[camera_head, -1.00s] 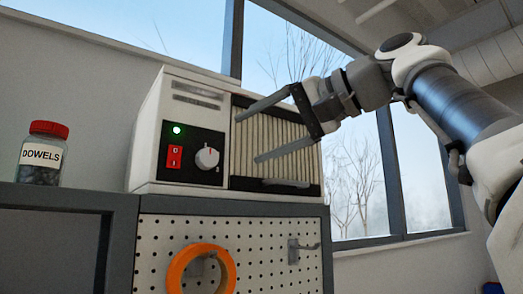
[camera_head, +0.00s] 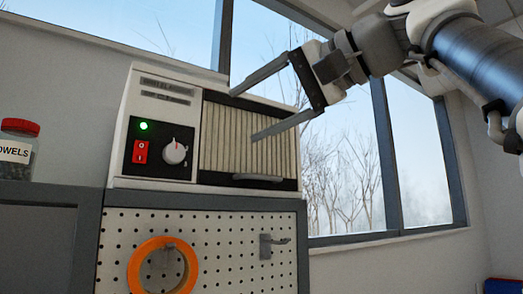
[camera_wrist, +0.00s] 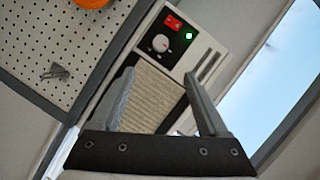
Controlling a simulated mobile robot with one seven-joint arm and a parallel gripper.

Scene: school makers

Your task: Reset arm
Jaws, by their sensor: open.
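My gripper (camera_head: 241,114) is open and empty, its two long grey fingers spread in front of a white machine (camera_head: 192,92). The machine has a black panel with a lit green light (camera_head: 144,126), a red switch (camera_head: 140,151) and a round knob (camera_head: 175,153). A pleated beige filter (camera_head: 247,143) fills its right side. In the wrist view the two fingers (camera_wrist: 163,90) frame the pleated filter (camera_wrist: 155,95), with the panel beyond them. I cannot tell how far the fingertips are from the filter; no contact shows.
The machine stands on a grey cabinet (camera_head: 90,215) with a pegboard (camera_head: 225,235) front. An orange ring (camera_head: 148,248) and a grey hook (camera_head: 272,243) hang there. A red-lidded jar (camera_head: 17,152) labelled for dowels stands left. Windows (camera_head: 335,150) lie behind my arm.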

